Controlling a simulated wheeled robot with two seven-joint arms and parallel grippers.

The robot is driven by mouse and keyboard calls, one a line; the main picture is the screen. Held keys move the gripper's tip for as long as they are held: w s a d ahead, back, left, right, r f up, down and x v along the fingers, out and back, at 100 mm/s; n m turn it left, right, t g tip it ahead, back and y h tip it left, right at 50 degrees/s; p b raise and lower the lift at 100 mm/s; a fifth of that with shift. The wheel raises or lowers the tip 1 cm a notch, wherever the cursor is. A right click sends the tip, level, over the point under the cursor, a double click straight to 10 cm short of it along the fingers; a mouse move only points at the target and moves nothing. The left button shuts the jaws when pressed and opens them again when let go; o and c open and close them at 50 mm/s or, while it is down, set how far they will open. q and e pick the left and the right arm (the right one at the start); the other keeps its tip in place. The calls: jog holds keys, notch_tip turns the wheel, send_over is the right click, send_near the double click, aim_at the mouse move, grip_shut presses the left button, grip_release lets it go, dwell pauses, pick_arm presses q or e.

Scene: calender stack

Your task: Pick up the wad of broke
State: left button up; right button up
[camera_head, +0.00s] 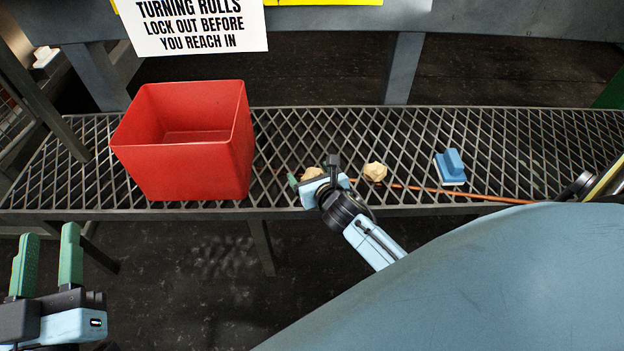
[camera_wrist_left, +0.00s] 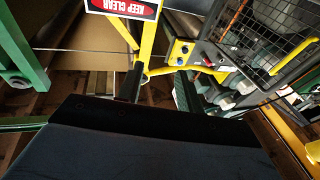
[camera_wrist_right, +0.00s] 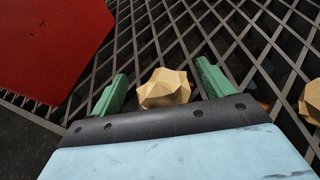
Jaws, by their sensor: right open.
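A crumpled tan wad of broke (camera_head: 313,173) lies on the grated walkway, partly hidden behind my right gripper in the head view. In the right wrist view this wad (camera_wrist_right: 165,88) sits between the two green fingers of my right gripper (camera_wrist_right: 160,90), which is open around it; I cannot tell whether either finger touches it. A second tan wad (camera_head: 375,171) lies to the right on the grating, and its edge shows in the right wrist view (camera_wrist_right: 312,102). My left gripper (camera_head: 45,262) is open and empty at the lower left, away from the walkway.
A red open bin (camera_head: 185,185) stands on the grating (camera_head: 290,130) left of my right gripper and looks empty. A thin orange rod or cord (camera_head: 440,190) runs along the grating.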

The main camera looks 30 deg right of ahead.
aim_at(311, 169)
jog(key=shift+w, duration=0.15)
jog(key=c, duration=1)
pick_arm(q)
jog(key=shift+s+r+t, duration=0.1)
jog(key=shift+r+t, duration=0.2)
jog(key=shift+r, duration=0.1)
pick_arm(e)
jog(key=shift+c, duration=0.3)
pick_arm(q)
jog(key=shift+f, duration=0.15)
